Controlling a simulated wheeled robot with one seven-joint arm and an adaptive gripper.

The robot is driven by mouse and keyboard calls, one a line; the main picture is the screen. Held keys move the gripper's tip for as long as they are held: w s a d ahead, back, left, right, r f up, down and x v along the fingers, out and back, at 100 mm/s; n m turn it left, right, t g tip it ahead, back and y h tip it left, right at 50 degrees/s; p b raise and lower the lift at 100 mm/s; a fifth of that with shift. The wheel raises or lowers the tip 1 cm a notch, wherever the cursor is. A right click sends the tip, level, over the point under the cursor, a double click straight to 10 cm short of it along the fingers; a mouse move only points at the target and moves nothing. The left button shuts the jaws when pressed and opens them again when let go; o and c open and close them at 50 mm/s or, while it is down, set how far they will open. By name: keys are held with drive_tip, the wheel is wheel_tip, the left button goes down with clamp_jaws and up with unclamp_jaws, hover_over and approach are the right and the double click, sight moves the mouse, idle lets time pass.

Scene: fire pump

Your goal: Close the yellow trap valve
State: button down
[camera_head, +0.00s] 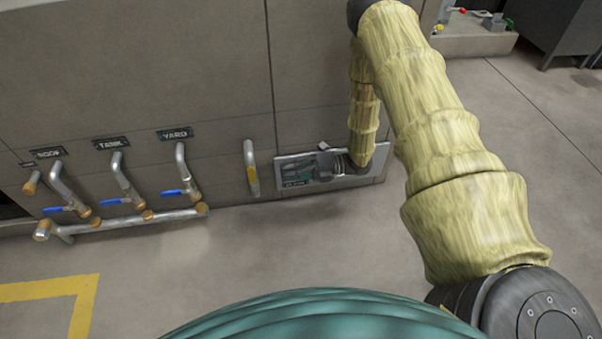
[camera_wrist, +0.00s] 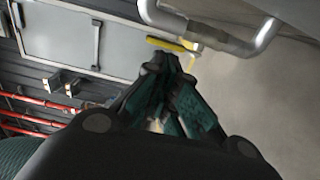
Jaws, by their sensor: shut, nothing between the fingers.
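The yellow trap valve's handle (camera_head: 252,180) hangs along the lower part of a short silver pipe (camera_head: 249,153) on the grey wall panel. In the wrist view, the yellow handle (camera_wrist: 168,45) shows just beyond my fingertips, beside the bent pipe (camera_wrist: 215,38). My gripper (camera_head: 322,162) is to the right of the valve in the head view, in front of a silver-framed recess. In the wrist view, my gripper (camera_wrist: 170,63) has its dark green fingers together and holds nothing. I cannot tell whether the tips touch the handle, which they partly overlap.
Several blue-handled valves (camera_head: 122,202) on pipes are at the left, above a horizontal silver pipe (camera_head: 130,220). The silver-framed recess (camera_head: 284,174) is low on the wall. Red pipes (camera_wrist: 35,118) show in the wrist view. The floor (camera_head: 270,250) before the wall is clear.

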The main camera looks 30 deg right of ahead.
sight(252, 178)
drive_tip(key=b+x, duration=0.3)
drive_tip(key=x, duration=0.4)
drive_tip(key=shift+r+p, duration=0.2)
drive_tip(key=shift+p, duration=0.3)
drive_tip(key=shift+w+a+h, duration=0.1)
drive_tip(key=shift+a+h, duration=0.1)
drive_tip(key=shift+h, duration=0.1)
